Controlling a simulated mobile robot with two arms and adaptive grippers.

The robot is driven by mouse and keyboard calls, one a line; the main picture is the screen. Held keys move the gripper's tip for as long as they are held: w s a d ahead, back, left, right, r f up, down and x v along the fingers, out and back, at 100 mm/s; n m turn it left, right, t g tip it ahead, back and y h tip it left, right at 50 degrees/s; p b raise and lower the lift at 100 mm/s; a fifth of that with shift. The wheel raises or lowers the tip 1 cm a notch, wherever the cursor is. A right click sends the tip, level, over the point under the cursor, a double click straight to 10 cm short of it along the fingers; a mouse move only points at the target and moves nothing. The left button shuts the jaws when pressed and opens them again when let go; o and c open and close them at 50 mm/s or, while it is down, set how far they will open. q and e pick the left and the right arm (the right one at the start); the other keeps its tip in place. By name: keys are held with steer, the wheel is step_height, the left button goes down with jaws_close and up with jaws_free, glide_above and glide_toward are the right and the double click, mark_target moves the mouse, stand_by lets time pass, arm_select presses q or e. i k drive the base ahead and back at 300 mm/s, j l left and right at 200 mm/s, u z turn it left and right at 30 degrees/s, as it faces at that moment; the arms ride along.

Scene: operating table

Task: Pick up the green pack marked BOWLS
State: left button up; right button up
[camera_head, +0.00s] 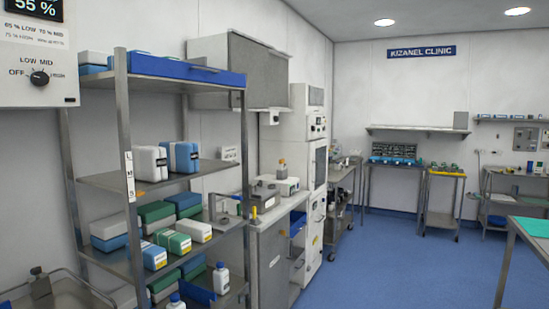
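Several green packs are on the steel shelf rack at left in the head view. On the middle shelf, a dark green pack (155,212) lies behind a lighter green pack (173,241) with a white and yellow label at the front. Another green pack (163,281) shows on the shelf below, partly hidden. The lettering on the packs is too small to read, so I cannot tell which is marked BOWLS. Neither of my grippers is in view.
Blue and white packs (109,231) crowd the same shelf (200,248). White bottles (221,278) stand below. A metal tray (75,287) is at bottom left. A counter and white cabinet are right of the rack. Blue floor (390,265) is clear, with a green-topped table (533,228) at right.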

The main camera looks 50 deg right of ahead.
mark_target(177, 242)
steer(key=z, duration=1.3)
steer(key=i+l+u, duration=0.35)
steer(key=i, duration=0.2)
steer(key=i+l+u, duration=0.4)
steer(key=i+l, duration=0.15)
steer(key=l, duration=0.1)
